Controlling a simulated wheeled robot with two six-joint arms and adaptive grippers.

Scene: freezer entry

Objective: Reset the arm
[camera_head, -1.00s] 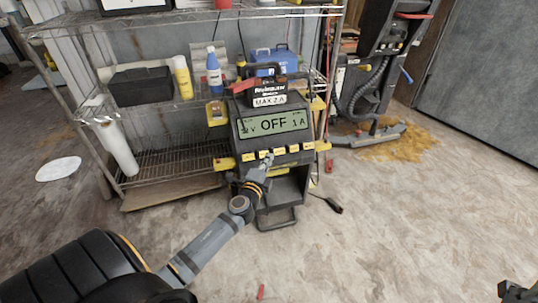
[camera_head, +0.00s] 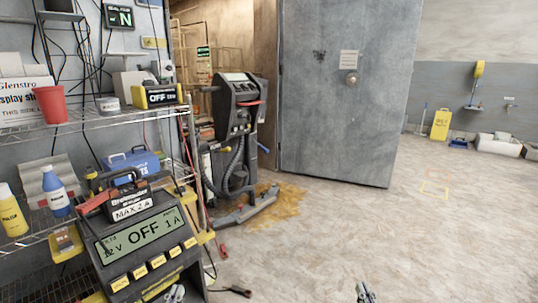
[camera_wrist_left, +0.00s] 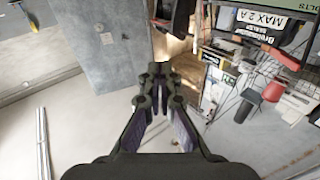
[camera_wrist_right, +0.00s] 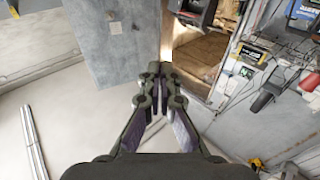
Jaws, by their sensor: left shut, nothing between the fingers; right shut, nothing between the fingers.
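My left gripper (camera_head: 175,293) shows at the bottom edge of the head view, in front of the lower part of the battery charger (camera_head: 140,240). In the left wrist view its fingers (camera_wrist_left: 160,76) are together and empty. My right gripper (camera_head: 365,292) shows at the bottom edge, right of the middle, over bare floor. In the right wrist view its fingers (camera_wrist_right: 153,76) are also together and empty. The charger's display (camera_head: 143,235) reads OFF, with 12 V and 1 A, above a row of yellow buttons. Most of both arms is out of the head view.
A wire shelf (camera_head: 120,117) with bottles, a red cup (camera_head: 52,104) and boxes stands at left. A black floor machine (camera_head: 240,135) stands behind the charger beside a brown stain. A large grey door (camera_head: 345,100) stands at the back. The floor (camera_head: 400,225) at right is clear.

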